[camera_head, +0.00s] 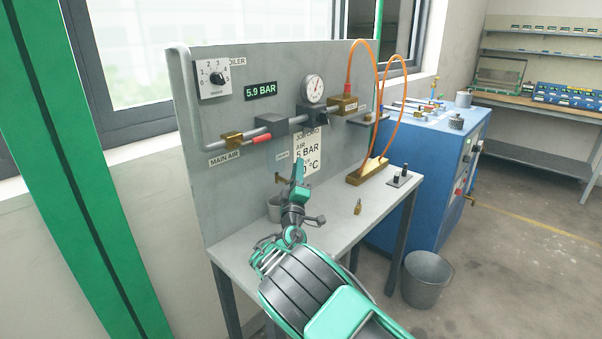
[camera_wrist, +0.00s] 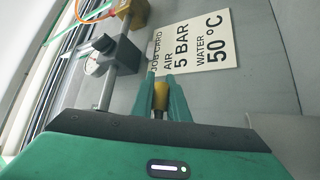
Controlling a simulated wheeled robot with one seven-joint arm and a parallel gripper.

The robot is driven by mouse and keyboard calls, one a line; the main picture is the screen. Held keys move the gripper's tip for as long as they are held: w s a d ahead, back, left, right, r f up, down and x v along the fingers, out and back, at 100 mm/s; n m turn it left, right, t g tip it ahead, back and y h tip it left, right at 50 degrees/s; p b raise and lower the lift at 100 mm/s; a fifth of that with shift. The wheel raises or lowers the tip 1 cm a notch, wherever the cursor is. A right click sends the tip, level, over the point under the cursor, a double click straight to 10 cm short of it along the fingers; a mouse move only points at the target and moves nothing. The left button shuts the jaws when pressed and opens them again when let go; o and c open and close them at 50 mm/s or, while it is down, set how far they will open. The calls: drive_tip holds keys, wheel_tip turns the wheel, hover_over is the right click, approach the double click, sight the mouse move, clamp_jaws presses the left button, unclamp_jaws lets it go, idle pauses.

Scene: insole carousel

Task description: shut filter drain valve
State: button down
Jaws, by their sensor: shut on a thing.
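My gripper (camera_head: 299,165) is in front of the grey panel, just left of the lower job card. In the wrist view its two green fingers (camera_wrist: 161,88) are closed on a small brass piece (camera_wrist: 160,96), which looks like the filter drain valve. A brass fitting (camera_head: 278,178) shows left of my gripper, below a small label that is too small to read. A grey cup (camera_head: 273,207) stands below it on the bench, partly behind my wrist. The valve's exact handle angle is hidden by the fingers.
The job card (camera_wrist: 197,43) is close beside the fingers. Pipework with a gauge (camera_head: 313,88), a brass main-air valve (camera_head: 232,140) and a 5.9 BAR display (camera_head: 261,91) is above.

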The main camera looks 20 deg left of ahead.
drive_tip(key=shift+s+a, duration=0.2)
drive_tip(key=shift+a, duration=0.05)
drive_tip(key=c, duration=1.8)
unclamp_jaws()
drive_tip(key=shift+o, duration=0.3)
drive_tip(key=shift+w+d, duration=0.1)
drive_tip(key=s+d, duration=0.3)
drive_tip(key=s, duration=0.9)
drive_tip(key=shift+s+d+f, duration=0.25)
drive_tip(key=shift+s+d, duration=0.05)
